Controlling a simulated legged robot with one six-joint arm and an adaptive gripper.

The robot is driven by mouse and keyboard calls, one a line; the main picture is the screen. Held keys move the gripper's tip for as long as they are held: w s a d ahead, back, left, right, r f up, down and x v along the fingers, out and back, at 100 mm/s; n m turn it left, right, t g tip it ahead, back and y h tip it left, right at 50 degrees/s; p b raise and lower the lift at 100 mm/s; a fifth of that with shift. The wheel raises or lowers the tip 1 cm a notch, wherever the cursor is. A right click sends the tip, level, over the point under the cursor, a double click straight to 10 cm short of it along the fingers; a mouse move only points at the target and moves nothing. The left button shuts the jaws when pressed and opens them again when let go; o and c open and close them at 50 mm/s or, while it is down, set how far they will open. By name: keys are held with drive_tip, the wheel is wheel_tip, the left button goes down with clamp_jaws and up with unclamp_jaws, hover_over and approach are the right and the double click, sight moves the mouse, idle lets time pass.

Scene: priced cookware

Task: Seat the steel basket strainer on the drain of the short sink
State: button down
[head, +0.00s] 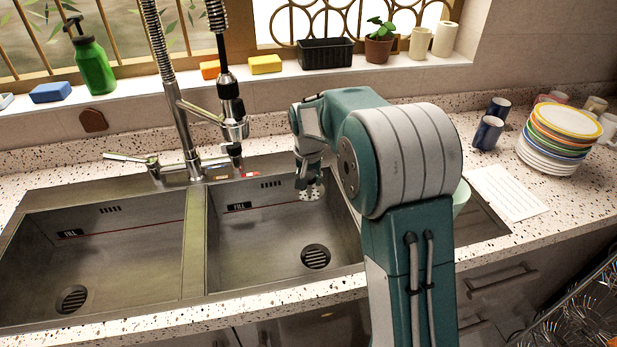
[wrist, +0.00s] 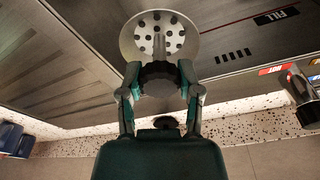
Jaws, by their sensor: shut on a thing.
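The steel basket strainer (head: 312,193) is a round perforated disc with a central stem. My gripper (head: 309,183) is shut on its stem and holds it above the back part of the right basin (head: 260,240). In the wrist view the strainer (wrist: 185,22) faces away from my gripper (wrist: 157,78), its holes showing. The right basin is narrower than the left basin (head: 120,245). The right basin's dark slotted drain (head: 316,256) is bare and lies nearer the front than the strainer. The left basin's drain (head: 72,299) is also bare.
A tall spring faucet (head: 180,110) stands behind the divider, its spray head (head: 232,115) hanging near my gripper's left. Stacked plates (head: 562,135), mugs (head: 488,132) and a paper sheet (head: 507,192) lie on the right counter. The right basin's floor is clear.

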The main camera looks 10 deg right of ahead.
drive_tip(key=shift+s+r+m, duration=0.25)
drive_tip(key=shift+s+m, duration=0.1)
drive_tip(key=shift+s, duration=0.25)
drive_tip(key=shift+s+r+m, duration=0.2)
drive_tip(key=shift+s+m, duration=0.15)
drive_tip(key=shift+s, duration=0.2)
drive_tip(key=s+r+m, duration=0.1)
drive_tip(key=s+m, duration=0.2)
drive_tip(key=s, duration=0.2)
wheel_tip(320, 180, down, 14)
drive_tip(key=shift+r+h, duration=0.15)
drive_tip(key=shift+h, duration=0.15)
drive_tip(key=shift+f, duration=2.35)
drive_tip(key=shift+s+f, duration=0.1)
drive_tip(key=shift+f, duration=0.75)
drive_tip(key=shift+f, duration=0.2)
